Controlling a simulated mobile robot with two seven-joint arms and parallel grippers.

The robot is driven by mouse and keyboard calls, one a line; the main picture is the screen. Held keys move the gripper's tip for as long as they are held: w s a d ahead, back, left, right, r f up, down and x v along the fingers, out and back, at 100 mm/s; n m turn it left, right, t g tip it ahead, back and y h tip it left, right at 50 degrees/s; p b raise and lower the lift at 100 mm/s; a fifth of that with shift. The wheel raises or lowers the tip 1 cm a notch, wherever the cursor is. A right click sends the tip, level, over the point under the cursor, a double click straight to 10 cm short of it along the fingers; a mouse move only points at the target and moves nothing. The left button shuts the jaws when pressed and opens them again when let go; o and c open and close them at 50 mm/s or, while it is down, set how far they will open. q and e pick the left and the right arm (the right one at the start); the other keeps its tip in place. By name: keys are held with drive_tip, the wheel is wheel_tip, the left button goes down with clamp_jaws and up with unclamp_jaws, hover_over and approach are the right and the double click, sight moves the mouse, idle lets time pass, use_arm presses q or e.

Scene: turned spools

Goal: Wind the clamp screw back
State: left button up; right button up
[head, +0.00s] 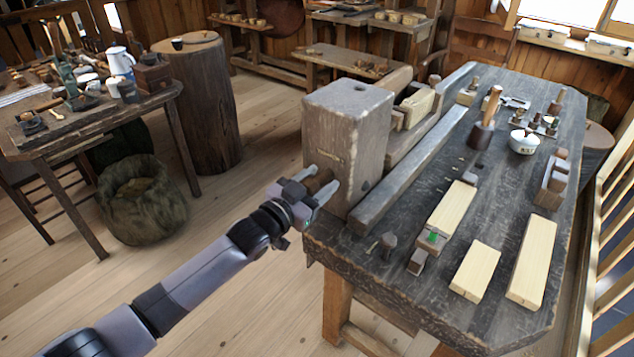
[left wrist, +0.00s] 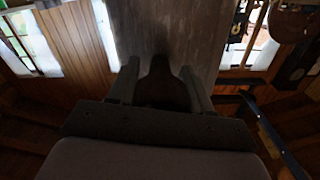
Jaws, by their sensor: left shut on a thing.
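The clamp screw's dark brown wooden end (head: 320,182) sticks out of the near face of the big grey wooden clamp block (head: 345,130) at the left end of the workbench. My left gripper (head: 328,190) is shut on it, with one finger on either side. In the left wrist view the screw end (left wrist: 162,85) is a dark rounded shape between the two fingers (left wrist: 160,88), with the grey block face (left wrist: 165,30) beyond. The rest of the screw is hidden. My right gripper is in neither view.
The workbench (head: 400,240) carries pale boards (head: 533,260), a mallet (head: 484,125) and a white lidded pot (head: 523,142). A cluttered side table (head: 75,140), a sack (head: 143,205) and a tree-stump block (head: 205,105) stand left. Plank floor (head: 235,290) is clear around my left arm.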

use_arm(q)
drive_tip(key=n, duration=0.3)
drive_tip(key=shift+r+n, duration=0.25)
drive_tip(key=shift+n, duration=0.15)
drive_tip(key=shift+n+b, duration=0.6)
drive_tip(key=shift+n, duration=1.1)
drive_tip(key=shift+d, duration=0.1)
drive_tip(key=o, duration=0.9)
drive_tip(key=shift+o, duration=0.7)
drive_tip(key=shift+w+d+f, duration=0.1)
drive_tip(key=shift+w+f, duration=0.05)
drive_tip(key=shift+f, duration=0.05)
drive_tip(key=shift+s, duration=0.2)
